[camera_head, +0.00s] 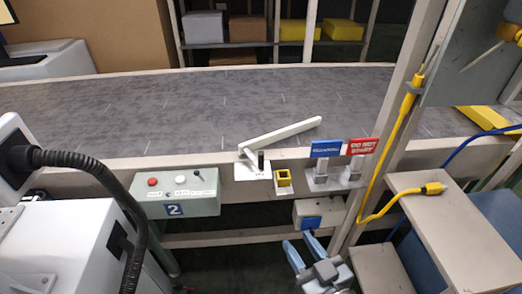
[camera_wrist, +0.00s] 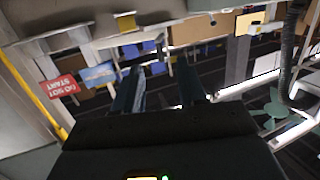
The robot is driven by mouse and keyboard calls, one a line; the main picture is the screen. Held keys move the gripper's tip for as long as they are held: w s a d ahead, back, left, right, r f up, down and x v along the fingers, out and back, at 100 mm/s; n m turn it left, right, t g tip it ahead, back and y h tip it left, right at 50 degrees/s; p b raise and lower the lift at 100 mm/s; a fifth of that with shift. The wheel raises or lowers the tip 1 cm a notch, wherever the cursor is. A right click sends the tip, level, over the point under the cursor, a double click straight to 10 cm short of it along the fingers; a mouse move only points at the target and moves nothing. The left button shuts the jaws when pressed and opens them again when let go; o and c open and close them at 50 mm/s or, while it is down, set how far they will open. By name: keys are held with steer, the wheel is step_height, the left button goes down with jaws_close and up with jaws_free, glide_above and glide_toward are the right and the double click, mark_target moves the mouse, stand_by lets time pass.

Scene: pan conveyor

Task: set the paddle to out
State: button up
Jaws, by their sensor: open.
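The paddle (camera_head: 282,133) is a long pale bar lying out over the grey belt in the head view. Its near end pivots at a white plate with small lettering (camera_head: 253,171) on the front rail. A short dark upright handle (camera_head: 261,160) stands at that pivot. My gripper (camera_head: 299,242) is below and to the right of the pivot, in front of the conveyor, apart from it. Its two blue fingers are spread with nothing between them. The wrist view shows the fingers (camera_wrist: 160,85) apart too; I cannot make out the paddle there.
A control box (camera_head: 175,193) marked 2 hangs left of the pivot. A yellow block (camera_head: 284,178) sits right of it, then blue (camera_head: 326,148) and red (camera_head: 361,146) signs. A post with a yellow cable (camera_head: 404,112) and a beige shelf (camera_head: 440,205) stand at right.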

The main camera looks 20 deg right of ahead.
steer(key=t+h+p, duration=0.1)
glide_toward(262, 157)
steer(key=w, duration=0.4)
steer(key=shift+m, duration=0.4)
steer(key=w, duration=0.7)
steer(key=shift+d+f+p, duration=0.15)
steer(key=shift+d+p, duration=0.2)
steer(key=shift+p, duration=0.05)
jaws_close()
